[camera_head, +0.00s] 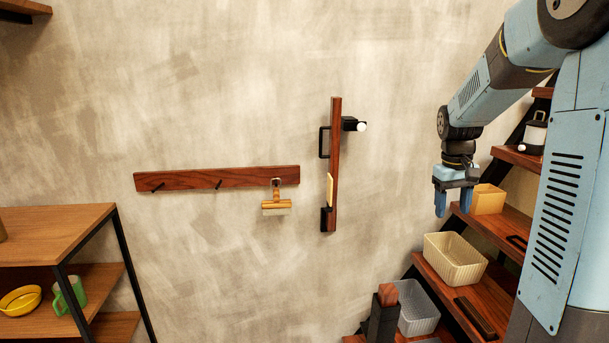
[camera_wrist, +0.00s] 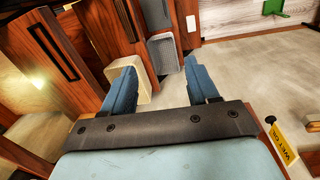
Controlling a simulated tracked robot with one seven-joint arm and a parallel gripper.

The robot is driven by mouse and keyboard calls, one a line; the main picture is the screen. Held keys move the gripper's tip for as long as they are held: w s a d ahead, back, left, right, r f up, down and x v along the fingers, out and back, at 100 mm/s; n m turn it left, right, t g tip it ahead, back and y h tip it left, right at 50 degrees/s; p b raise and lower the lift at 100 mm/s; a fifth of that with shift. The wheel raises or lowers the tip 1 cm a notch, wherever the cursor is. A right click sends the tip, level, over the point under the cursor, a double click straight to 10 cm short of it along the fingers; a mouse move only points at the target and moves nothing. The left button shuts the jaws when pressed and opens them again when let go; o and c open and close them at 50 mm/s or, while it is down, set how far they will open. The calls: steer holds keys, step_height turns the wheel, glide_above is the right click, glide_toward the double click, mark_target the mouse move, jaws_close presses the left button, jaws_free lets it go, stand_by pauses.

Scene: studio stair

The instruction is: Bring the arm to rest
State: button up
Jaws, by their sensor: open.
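My arm comes down from the upper right in the head view. My gripper (camera_head: 454,203) hangs at its end, in front of the wooden stair and the wall, with its blue fingers pointing down. In the wrist view my gripper (camera_wrist: 166,90) shows its two blue fingers spread apart with nothing between them. A cream ribbed bin (camera_wrist: 143,83) shows partly behind the left finger.
A grey bin (camera_head: 416,308) stands on a lower tread, and a tan box (camera_head: 487,199) close right of my gripper. A peg rail (camera_head: 215,178) with a hanging brush (camera_head: 276,206) and an upright wooden strip (camera_head: 335,160) are on the wall. A shelf (camera_head: 60,235) stands left.

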steer(key=s+a+r+t, duration=0.2)
steer(key=s+a, duration=0.2)
steer(key=s, duration=0.4)
steer(key=s+a+r+t, duration=0.1)
steer(key=s+a, duration=0.3)
steer(key=s, duration=0.4)
steer(key=s+a+r+t+y, duration=0.1)
steer(key=s+a+r, duration=0.3)
steer(key=s, duration=0.4)
steer(key=shift+s+a+m+t, duration=0.2)
steer(key=shift+a+m+t, duration=0.2)
steer(key=shift+a+t, duration=0.3)
steer(key=shift+d, duration=0.1)
